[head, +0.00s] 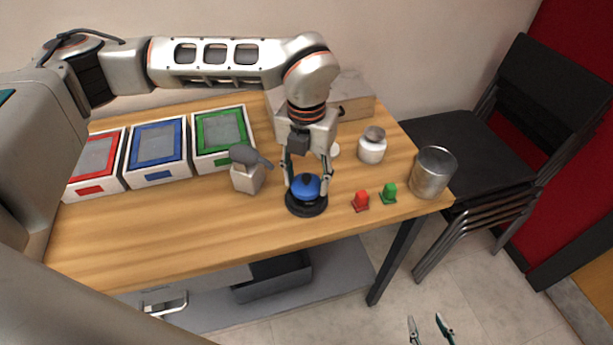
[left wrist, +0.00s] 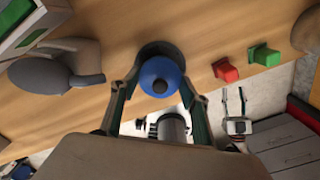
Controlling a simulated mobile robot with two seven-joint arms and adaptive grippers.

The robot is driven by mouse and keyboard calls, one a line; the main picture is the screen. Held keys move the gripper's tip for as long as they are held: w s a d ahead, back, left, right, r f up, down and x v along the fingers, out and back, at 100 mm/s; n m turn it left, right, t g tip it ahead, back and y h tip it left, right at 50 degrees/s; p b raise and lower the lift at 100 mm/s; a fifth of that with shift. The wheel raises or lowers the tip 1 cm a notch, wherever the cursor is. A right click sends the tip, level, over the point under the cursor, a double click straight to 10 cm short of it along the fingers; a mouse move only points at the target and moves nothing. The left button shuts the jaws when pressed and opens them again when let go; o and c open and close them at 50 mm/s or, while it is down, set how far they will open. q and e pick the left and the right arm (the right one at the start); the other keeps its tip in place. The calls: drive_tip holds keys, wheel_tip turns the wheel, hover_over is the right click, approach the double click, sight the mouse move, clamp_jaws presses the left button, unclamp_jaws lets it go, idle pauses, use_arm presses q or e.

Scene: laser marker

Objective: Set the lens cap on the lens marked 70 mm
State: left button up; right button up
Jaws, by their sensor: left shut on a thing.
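A round blue piece with a dark knob (head: 306,185) is between the fingers of my left gripper (head: 307,176), which is shut on it. It also shows in the left wrist view (left wrist: 160,83). A black round base (head: 306,207) stands on the table directly under the blue piece. I cannot tell whether the two touch. No 70 mm marking is readable, and I cannot tell for certain which thing is the lens cap or the lens. My right gripper (head: 430,328) is open and empty, low in front of the table at the right.
A red block (head: 361,201) and a green block (head: 389,193) lie right of the base. A metal cup (head: 433,172) stands at the right edge, a white jar (head: 372,149) behind. A grey-topped item (head: 247,176) stands left. Red, blue and green trays (head: 157,178) line the back left.

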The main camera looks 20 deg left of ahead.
sight(307, 176)
idle(1.0)
use_arm(q)
drive_tip(key=shift+f+b, duration=0.45)
drive_tip(key=shift+f, duration=0.1)
drive_tip(key=o, duration=0.5)
drive_tip(key=shift+r+p, duration=1.3)
drive_tip(key=shift+r, duration=1.05)
drive_tip(key=shift+r+p, duration=1.45)
drive_tip(key=shift+r, duration=1.8)
